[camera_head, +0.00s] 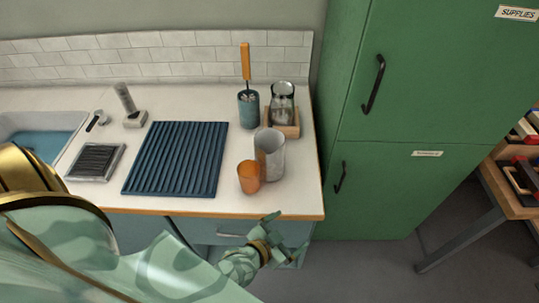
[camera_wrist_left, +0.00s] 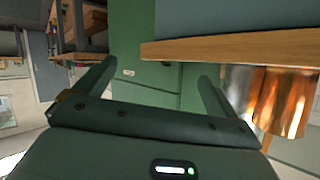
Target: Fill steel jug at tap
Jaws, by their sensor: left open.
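The steel jug (camera_head: 269,157) is a grey metal cylinder standing upright on the counter near its right front. It also shows partly behind a finger in the left wrist view (camera_wrist_left: 240,88). The sink (camera_head: 38,138) with blue water is at the far left, partly hidden by my arm. A small metal fitting (camera_head: 97,120), perhaps the tap, stands at its right rim. My left gripper (camera_head: 285,238) is open and empty, in front of the counter's front edge and apart from the jug. Its two fingers are spread in the left wrist view (camera_wrist_left: 155,73). My right gripper is not in view.
An orange copper cup (camera_head: 249,178) stands close in front of the jug. A blue ribbed mat (camera_head: 176,158) lies left of it. A brush in a holder (camera_head: 248,108) and a glass jar in a wooden box (camera_head: 284,118) stand behind. A green cabinet (camera_head: 400,150) stands right.

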